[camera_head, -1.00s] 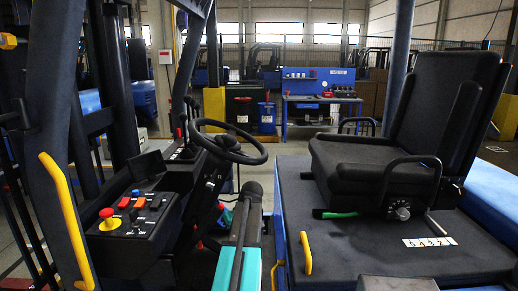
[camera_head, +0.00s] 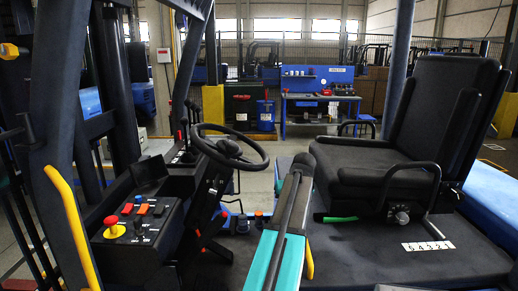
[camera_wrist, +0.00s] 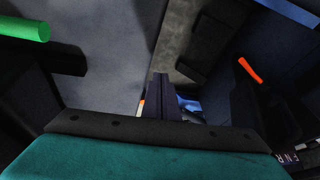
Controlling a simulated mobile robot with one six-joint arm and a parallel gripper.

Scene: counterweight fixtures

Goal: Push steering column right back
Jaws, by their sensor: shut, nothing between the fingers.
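The steering column (camera_head: 207,190) is a dark upright post in the left middle of the head view, topped by a black steering wheel (camera_head: 262,152). In the wrist view, a dark part at right with an orange-tipped lever (camera_wrist: 250,70) and white letters looks like the column. My gripper (camera_head: 304,160) is right of the column, between it and the seat, with a visible gap to the column. In the wrist view its dark fingers (camera_wrist: 160,84) are together and empty. The column's lower end is partly hidden in dark surroundings.
The black seat (camera_head: 372,155) stands close on the right, with a green-handled lever (camera_head: 338,219) below it; this green handle also shows in the wrist view (camera_wrist: 25,29). A control box (camera_head: 135,228) with a red button is at left. A yellow grab handle (camera_head: 70,220) lies at far left.

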